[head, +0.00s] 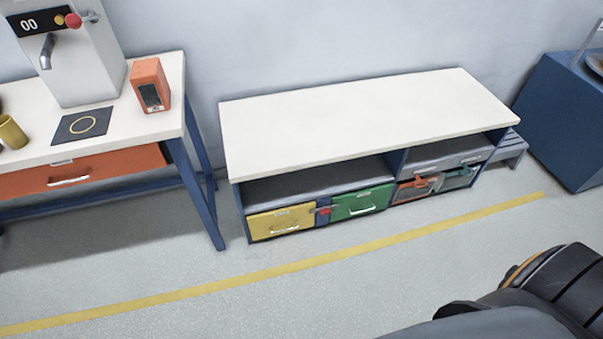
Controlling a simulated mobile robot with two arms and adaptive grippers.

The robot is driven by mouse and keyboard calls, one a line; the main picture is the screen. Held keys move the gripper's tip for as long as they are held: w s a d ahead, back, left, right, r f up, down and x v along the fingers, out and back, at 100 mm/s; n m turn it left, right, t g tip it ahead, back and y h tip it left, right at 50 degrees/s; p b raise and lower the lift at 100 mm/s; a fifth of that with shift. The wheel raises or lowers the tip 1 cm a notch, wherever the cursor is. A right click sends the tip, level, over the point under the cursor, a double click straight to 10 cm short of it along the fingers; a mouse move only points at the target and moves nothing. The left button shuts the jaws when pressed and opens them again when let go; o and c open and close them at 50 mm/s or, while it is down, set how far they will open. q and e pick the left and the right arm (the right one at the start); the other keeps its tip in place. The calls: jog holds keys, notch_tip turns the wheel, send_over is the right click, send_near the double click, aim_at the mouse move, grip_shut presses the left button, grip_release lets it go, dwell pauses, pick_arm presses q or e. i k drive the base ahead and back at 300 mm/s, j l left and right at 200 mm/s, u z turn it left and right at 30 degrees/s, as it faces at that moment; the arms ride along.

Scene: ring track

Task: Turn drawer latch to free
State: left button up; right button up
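A low bench (360,115) with a white top stands against the wall. In its lower left part are a yellow drawer (275,223) and a green drawer (357,204), each with a handle. A small red latch (323,210) sits on the blue post between them; its exact turn is too small to tell. Both drawers look shut. An orange bin and a grey-green bin (458,178) sit in the lower right part. Neither of my grippers is in view; only dark parts of my own body show at the lower right.
A left table (105,150) carries a grey machine (75,75), an orange box (150,85), a dark mat (84,124) and a yellow cup (11,132). An orange drawer (84,172) is under it. A blue cabinet (562,120) stands right. The floor before the bench is clear, crossed by a yellow line (330,257).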

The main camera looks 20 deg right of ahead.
aim_at(324, 210)
jog(key=z, duration=1)
